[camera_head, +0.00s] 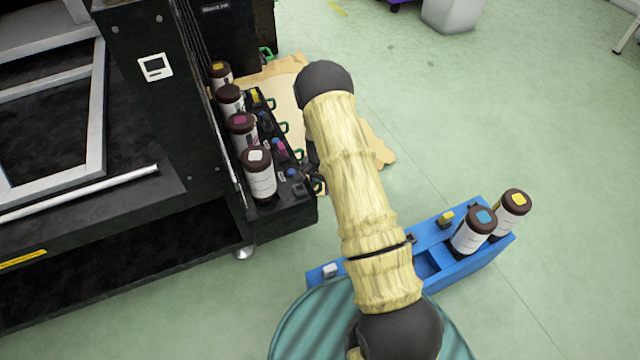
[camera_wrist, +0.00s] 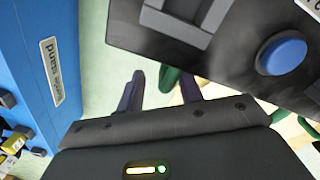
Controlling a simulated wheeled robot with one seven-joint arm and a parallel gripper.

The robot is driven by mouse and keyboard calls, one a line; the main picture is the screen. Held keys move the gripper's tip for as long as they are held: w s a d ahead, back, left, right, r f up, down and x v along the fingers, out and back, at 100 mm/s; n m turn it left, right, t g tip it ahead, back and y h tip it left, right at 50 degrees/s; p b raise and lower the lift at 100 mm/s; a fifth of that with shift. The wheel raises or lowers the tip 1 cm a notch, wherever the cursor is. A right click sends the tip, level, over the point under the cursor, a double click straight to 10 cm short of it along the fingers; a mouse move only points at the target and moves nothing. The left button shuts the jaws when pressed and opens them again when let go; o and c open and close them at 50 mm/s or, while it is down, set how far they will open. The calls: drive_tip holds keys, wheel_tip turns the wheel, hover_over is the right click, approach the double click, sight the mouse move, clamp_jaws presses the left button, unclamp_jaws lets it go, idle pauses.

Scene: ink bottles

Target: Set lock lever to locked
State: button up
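The ink station (camera_head: 290,215) is a dark unit at the left in the head view. Green handles (camera_head: 284,127) stick out along its right side; I cannot tell which one is the lock lever. In the wrist view, a dark panel (camera_wrist: 235,45) with a round blue cap and a grey raised block lies at the upper right. A green curved part (camera_wrist: 169,80) shows between my fingers and the panel, partly hidden. My gripper (camera_wrist: 162,80) is open and empty, its two dark fingers apart beside the panel. In the head view my arm mostly hides it.
Several brown-capped white bottles (camera_head: 259,175) stand in the station. A blue carrier (camera_head: 480,262) with two bottles stands on the floor at the lower right; a labelled blue wall (camera_wrist: 35,60) fills the wrist view's left side. A tan sheet lies beside the station.

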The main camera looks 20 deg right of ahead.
drive_tip(key=shift+s+a, duration=0.1)
wheel_tip(320, 180, up, 17)
drive_tip(key=p, duration=0.8)
drive_tip(key=shift+w+r, duration=0.2)
drive_tip(key=shift+w, duration=0.05)
drive_tip(key=shift+r, duration=0.1)
drive_tip(key=s+a+r+n+t+p, duration=0.1)
drive_tip(key=s+a+r+n+p, duration=0.3)
drive_tip(key=s+r, duration=0.8)
drive_tip(key=s+a+r+n+t+p, duration=0.15)
drive_tip(key=s+r+n, duration=0.45)
drive_tip(key=s+r, duration=0.6)
drive_tip(key=w+p+v, duration=0.3)
drive_tip(key=p+v, duration=0.9)
drive_tip(key=w+r+p+v, duration=0.1)
drive_tip(key=w+p+v, duration=0.1)
drive_tip(key=p+v, duration=1.1)
drive_tip(key=w+p+v, duration=0.3)
drive_tip(key=p+v, duration=1)
drive_tip(key=shift+w+d+r, duration=0.35)
drive_tip(key=shift+d+r, duration=0.05)
drive_tip(key=shift+d, duration=0.3)
drive_tip(key=shift+w+f, duration=0.1)
drive_tip(key=shift+w, duration=0.05)
